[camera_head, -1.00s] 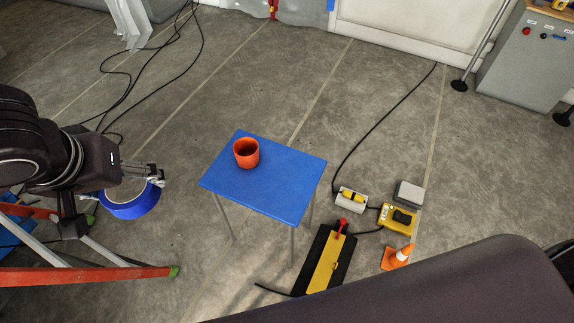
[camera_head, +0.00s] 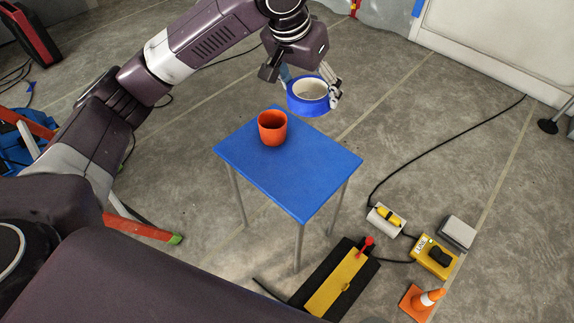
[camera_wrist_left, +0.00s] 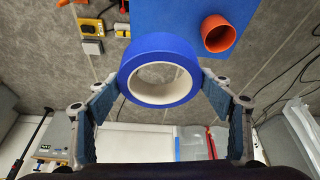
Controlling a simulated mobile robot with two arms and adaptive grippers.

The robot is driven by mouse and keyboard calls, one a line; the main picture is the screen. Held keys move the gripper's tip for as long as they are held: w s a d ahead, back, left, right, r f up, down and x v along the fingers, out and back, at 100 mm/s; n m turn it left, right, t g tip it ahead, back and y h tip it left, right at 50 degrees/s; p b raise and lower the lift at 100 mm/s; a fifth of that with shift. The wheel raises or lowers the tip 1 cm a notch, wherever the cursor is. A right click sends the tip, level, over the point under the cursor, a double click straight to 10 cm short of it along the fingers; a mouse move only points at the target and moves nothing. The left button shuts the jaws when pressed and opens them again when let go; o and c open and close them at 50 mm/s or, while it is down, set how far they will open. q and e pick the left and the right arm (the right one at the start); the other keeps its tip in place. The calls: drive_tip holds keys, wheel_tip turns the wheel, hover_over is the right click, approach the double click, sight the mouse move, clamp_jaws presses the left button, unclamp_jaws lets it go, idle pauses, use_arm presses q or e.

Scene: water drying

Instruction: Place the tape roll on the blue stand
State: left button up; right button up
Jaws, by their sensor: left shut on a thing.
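The tape roll (camera_head: 308,107) is a blue ring with a white inner core. My left gripper (camera_head: 312,90) is shut on it and holds it in the air near the far edge of the blue stand. In the left wrist view the roll (camera_wrist_left: 160,47) sits between the two fingers of the gripper (camera_wrist_left: 162,90). The blue stand (camera_head: 290,172) is a small flat-topped table with grey legs. Its top also shows in the left wrist view (camera_wrist_left: 170,14), beyond the roll. My right gripper is not in view.
An orange cup (camera_head: 272,128) stands on the stand's far left part; the rest of the top is clear. A black and yellow floor box (camera_head: 336,281), a yellow device (camera_head: 435,257) and an orange cone (camera_head: 420,302) lie at the lower right. A red ladder leg (camera_head: 140,228) is left.

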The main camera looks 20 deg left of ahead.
use_arm(q)
drive_tip(key=w+d+f+m+b, duration=0.2)
drive_tip(key=w+f+b, duration=0.6)
drive_tip(key=f+b, duration=0.15)
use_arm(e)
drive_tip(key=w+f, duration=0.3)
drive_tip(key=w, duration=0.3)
use_arm(q)
drive_tip(key=b, duration=0.3)
hover_over(319, 158)
drive_tip(key=s, duration=0.2)
drive_tip(key=f, duration=1.6)
drive_tip(key=shift+w+a+f, duration=0.15)
drive_tip(key=shift+w+a, duration=0.1)
drive_tip(key=shift+f+b, duration=0.3)
drive_tip(key=shift+f, duration=1.95)
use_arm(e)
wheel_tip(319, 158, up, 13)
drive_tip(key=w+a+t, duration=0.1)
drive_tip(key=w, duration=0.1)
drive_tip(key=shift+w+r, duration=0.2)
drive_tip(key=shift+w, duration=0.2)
use_arm(q)
drive_tip(key=o, duration=1.2)
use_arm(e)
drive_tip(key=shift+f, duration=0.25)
